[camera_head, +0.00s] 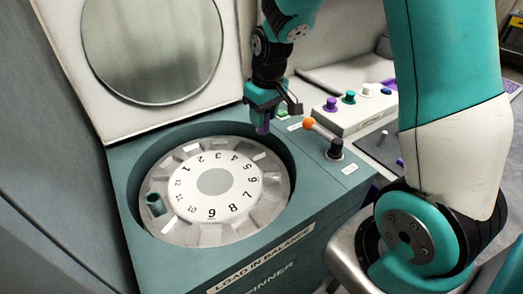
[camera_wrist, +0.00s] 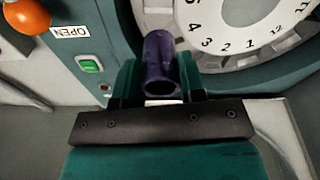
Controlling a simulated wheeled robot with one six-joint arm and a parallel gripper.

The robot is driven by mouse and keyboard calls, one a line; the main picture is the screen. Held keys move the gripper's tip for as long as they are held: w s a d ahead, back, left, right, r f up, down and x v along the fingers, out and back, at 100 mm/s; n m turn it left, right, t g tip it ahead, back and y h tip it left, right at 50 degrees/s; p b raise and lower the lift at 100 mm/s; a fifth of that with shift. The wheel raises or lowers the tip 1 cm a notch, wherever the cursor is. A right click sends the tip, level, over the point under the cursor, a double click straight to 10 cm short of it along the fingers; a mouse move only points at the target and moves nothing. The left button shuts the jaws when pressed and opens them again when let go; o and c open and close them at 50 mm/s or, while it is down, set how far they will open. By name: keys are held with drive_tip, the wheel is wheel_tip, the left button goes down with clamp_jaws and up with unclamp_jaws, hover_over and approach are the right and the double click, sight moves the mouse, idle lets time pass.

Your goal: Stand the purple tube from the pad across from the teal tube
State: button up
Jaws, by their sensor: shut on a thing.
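My gripper (camera_head: 263,108) is shut on the purple tube (camera_head: 263,127) and holds it upright near the far right rim of the round spinner bowl. In the wrist view the purple tube (camera_wrist: 160,65) sits between the fingers of my gripper (camera_wrist: 160,85), with its open end facing the camera. The teal tube (camera_head: 155,205) stands in the left side of the numbered rotor (camera_head: 214,182), by about slot 11. No tube shows by the 5 on the opposite side. The wrist view shows part of the rotor (camera_wrist: 245,15) beyond the tube.
The spinner's lid (camera_head: 110,110) stands open behind the bowl. A lever with an orange knob (camera_head: 309,123) rises right of the bowl, close to my gripper. A green button (camera_wrist: 89,65) is beside it. A white block with coloured knobs (camera_head: 345,115) lies further right.

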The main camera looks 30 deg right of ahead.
wheel_tip(320, 180, down, 12)
drive_tip(key=shift+r, duration=0.2)
drive_tip(key=shift+f, duration=0.2)
drive_tip(key=o, duration=0.9)
drive_tip(key=shift+r, duration=0.1)
drive_tip(key=shift+o, duration=0.2)
drive_tip(key=r, duration=0.4)
drive_tip(key=s+r, duration=0.1)
drive_tip(key=r, duration=0.7)
drive_tip(key=shift+s+a+r, duration=0.1)
drive_tip(key=shift+s+r, duration=0.05)
drive_tip(key=shift+s, duration=0.15)
drive_tip(key=s+a+r+n+y, duration=0.1)
drive_tip(key=s+a+r, duration=0.2)
drive_tip(key=s+a, duration=0.2)
drive_tip(key=s+a+r+n+g+y, duration=0.1)
drive_tip(key=s+a+r, duration=0.3)
drive_tip(key=s, duration=0.5)
drive_tip(key=s+a+r+n+y, duration=0.2)
drive_tip(key=s+a+r, duration=0.1)
drive_tip(key=s+a, duration=0.4)
drive_tip(key=shift+s+a+r+n, duration=0.15)
drive_tip(key=shift+a+r+n, duration=0.25)
drive_tip(key=shift+a, duration=0.15)
